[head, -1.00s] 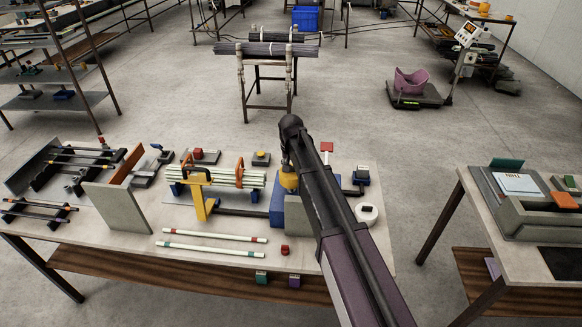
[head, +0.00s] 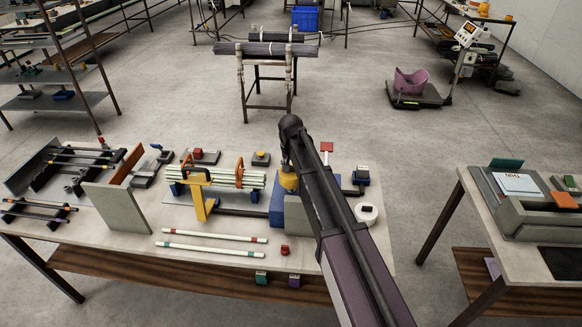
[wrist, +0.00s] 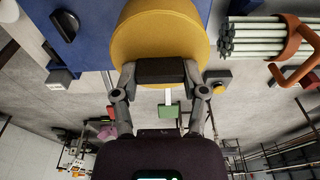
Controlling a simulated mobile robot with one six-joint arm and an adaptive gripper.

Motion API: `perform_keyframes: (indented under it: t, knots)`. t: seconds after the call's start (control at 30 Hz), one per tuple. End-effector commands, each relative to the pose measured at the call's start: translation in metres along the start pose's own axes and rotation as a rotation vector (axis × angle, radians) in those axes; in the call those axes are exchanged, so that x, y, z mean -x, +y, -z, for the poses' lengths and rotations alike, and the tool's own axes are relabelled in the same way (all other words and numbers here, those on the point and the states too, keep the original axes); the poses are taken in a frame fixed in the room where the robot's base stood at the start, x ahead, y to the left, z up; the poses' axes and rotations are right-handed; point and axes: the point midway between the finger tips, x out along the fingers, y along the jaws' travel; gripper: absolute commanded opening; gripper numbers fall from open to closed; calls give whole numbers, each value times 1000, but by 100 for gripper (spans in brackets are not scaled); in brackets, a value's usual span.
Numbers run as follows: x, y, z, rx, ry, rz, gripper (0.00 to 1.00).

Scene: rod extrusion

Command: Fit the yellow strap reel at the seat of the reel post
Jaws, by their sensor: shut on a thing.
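The yellow strap reel (head: 288,182) shows in the head view just under the end of my arm, at the blue block (head: 277,207) on the table. In the wrist view the reel (wrist: 160,32) fills the top middle. My gripper (wrist: 160,72) is shut on its near edge. The blue block (wrist: 75,30) lies beside the reel on the left of the wrist view. I cannot make out the reel post or its seat; the reel and my arm cover that spot. Whether the reel touches the block is not clear.
A bundle of pale rods (head: 225,178) with orange clamps and a yellow stand (head: 200,200) are close on the left. Two loose rods (head: 212,240) lie at the front. A round white device (head: 367,213) sits right of my arm.

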Motion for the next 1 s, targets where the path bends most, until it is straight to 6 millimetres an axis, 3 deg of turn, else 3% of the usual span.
perform_keyframes:
  t: [1.0]
  knots:
    - [-9,0,-1,0,0,0,0]
